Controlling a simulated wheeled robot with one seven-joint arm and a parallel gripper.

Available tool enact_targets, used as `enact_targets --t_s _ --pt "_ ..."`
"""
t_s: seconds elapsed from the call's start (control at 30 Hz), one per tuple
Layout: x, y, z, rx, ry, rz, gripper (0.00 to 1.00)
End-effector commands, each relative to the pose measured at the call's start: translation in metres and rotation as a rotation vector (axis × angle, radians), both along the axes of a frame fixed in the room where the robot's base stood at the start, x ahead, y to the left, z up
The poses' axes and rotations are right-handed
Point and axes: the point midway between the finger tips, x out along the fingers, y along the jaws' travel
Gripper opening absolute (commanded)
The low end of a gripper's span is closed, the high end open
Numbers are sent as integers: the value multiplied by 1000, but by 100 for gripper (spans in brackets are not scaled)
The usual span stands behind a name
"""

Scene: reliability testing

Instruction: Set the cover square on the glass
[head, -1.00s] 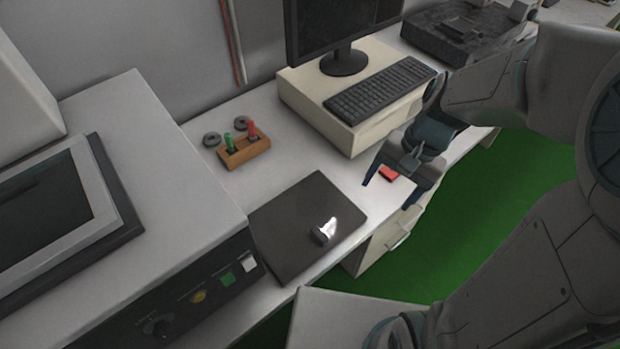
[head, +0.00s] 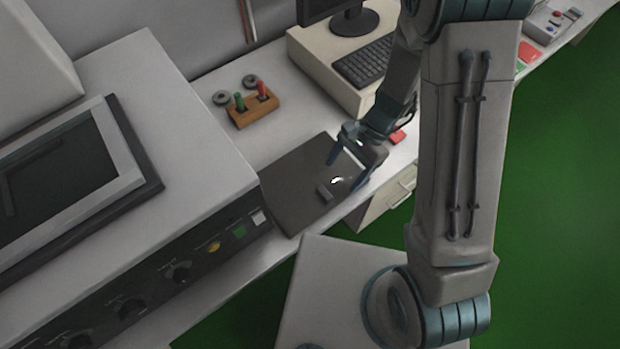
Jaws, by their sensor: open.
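A bright glint shows near the block. My gripper (head: 346,172) is open and empty over the plate's right part, its fingers spread just above and behind the block. I cannot tell whether a fingertip touches the plate. A dark glassy panel (head: 62,180) in a pale frame with a dark border lies on top of the white machine at left; it may be the glass.
The white machine (head: 170,120) with front knobs and buttons stands left of the plate. Behind are a wooden block (head: 252,112) with green and red pegs, two grey rings, and a beige computer (head: 325,65) with keyboard (head: 365,62). A red piece (head: 397,137) lies right of my gripper.

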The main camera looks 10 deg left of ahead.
Motion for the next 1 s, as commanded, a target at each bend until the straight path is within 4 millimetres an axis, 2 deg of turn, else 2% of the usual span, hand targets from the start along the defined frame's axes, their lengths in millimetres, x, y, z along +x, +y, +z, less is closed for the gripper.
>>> enact_targets --t_s 0.1,0.33,0.6,0.93,1.0 --pt "-6 4 -11 -1 1 0 71" --pt "-12 13 -23 -2 2 2 71" --pt "-25 30 -51 -1 1 1 71" --pt "-27 32 -55 -1 -1 0 71" --pt "-27 32 -55 -1 -1 0 51"
